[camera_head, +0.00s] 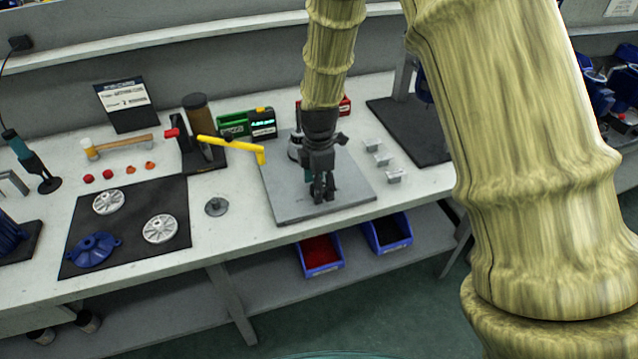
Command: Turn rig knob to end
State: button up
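My gripper (322,190) points down over a grey plate (290,203) on the bench. Its dark fingers are close together, and a small teal patch shows beside them. I cannot tell whether they hold anything. No rig knob can be made out clearly; my gripper and arm cover the middle of the plate. A green unit with a lit display (262,123) stands behind the plate.
A yellow bar (235,145) reaches over the plate's left edge. A black mat (80,235) with pump parts lies left. Small metal blocks (383,158) sit right of the plate. A red-filled blue bin (320,268) is on the shelf below. My arm covers the right side.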

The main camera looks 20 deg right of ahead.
jog(key=c, duration=1)
